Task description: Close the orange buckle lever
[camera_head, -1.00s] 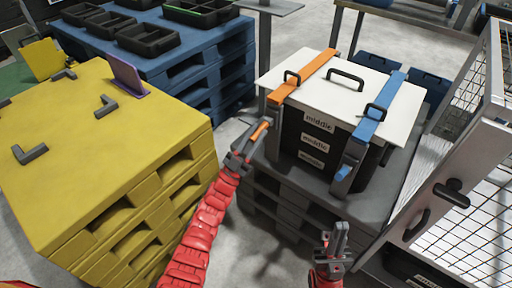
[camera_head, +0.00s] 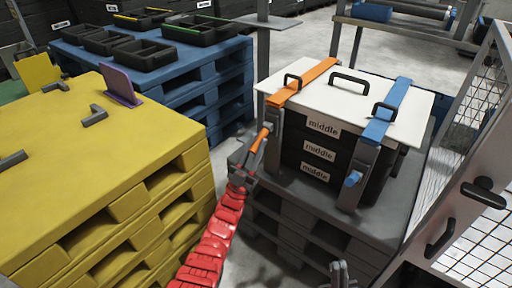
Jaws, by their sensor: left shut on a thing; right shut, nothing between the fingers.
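The orange buckle lever (camera_head: 260,138) sticks out at an angle from the left front edge of the stacked black boxes (camera_head: 333,158), beside the end of the orange strap (camera_head: 302,82). My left gripper (camera_head: 245,168) is shut on the lever's lower outer end. The lever stands away from the box front. The orange strap runs over the white lid (camera_head: 345,97). My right gripper (camera_head: 340,272) is low at the bottom edge, shut and empty, in front of the grey pallet and partly cut off by the frame.
The boxes stand on a grey pallet (camera_head: 385,215). A blue strap (camera_head: 388,108) with a blue lever (camera_head: 353,179) is at their right. A yellow pallet stack (camera_head: 80,160) stands left, a mesh cage door (camera_head: 455,170) right. A blue pallet stack (camera_head: 160,60) is behind.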

